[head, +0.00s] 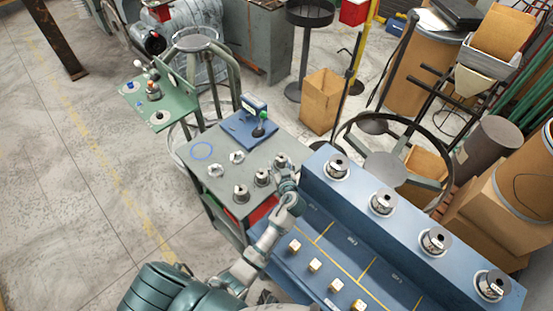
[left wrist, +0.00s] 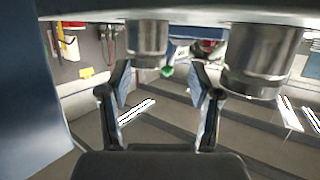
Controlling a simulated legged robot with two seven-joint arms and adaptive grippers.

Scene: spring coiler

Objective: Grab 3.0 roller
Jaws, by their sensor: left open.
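Three metal rollers stand in a diagonal row on the grey cart top: a near one (head: 241,193), a middle one (head: 262,177) and a far one (head: 281,160). Their size marks are too small to read. My left gripper (head: 284,178) is at the cart's right edge, beside the far roller. The left wrist view shows its fingers (left wrist: 161,82) apart with nothing held. One metal roller (left wrist: 147,40) shows beyond the fingertips, roughly between them, and a larger-looking one (left wrist: 262,58) is to the right. My right gripper is out of view.
The blue machine (head: 345,205) stands close right of my left gripper, with several spools along its raised ledge and small yellowish blocks below. Open floor lies left.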

